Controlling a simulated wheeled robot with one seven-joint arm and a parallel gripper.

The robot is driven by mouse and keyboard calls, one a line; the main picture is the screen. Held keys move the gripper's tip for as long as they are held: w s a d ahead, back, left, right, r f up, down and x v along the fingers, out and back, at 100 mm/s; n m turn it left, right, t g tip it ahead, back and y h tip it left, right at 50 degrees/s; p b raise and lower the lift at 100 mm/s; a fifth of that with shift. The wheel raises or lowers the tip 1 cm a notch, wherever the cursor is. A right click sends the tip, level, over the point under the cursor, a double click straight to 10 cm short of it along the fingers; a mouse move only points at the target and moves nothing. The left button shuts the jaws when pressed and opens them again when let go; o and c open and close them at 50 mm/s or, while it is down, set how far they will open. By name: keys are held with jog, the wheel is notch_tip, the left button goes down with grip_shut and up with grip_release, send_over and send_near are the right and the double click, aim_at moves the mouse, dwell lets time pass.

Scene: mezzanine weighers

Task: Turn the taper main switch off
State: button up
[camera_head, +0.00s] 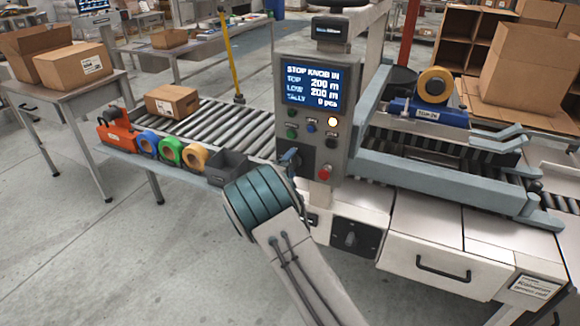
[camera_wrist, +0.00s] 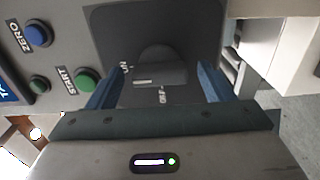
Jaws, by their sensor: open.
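A black rotary switch (camera_wrist: 160,72) on a dark plate shows in the wrist view, with a white mark on its handle. Small labels are beside it; one looks like OFF, and I cannot read its setting surely. My gripper (camera_wrist: 158,85) is open, one blue finger on each side of the handle; contact is unclear. In the head view my gripper (camera_head: 291,158) is at the lower left of the control panel (camera_head: 345,125) and hides that switch. Another black rotary switch (camera_head: 350,239) is on the base below; I cannot tell which one the task names.
The wrist view shows a green START button (camera_wrist: 87,80). A roller conveyor (camera_head: 225,125) is left, a tape machine (camera_head: 430,108) right.

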jog(key=c, duration=1)
jog(key=shift+f+n+b, duration=0.1)
jog(key=shift+n+b, duration=0.3)
jog(key=shift+b, duration=0.05)
jog(key=n+b, duration=0.2)
jog(key=n, duration=0.1)
jog(key=shift+f, duration=0.1)
jog(key=n+b, duration=0.1)
jog(key=n, duration=0.3)
jog(key=shift+b, duration=0.4)
jog(key=n, duration=0.5)
jog(key=shift+r, duration=0.2)
jog(key=n+p, duration=0.1)
jog(key=n, duration=0.4)
jog(key=shift+p, duration=0.35)
jog(key=o, duration=1)
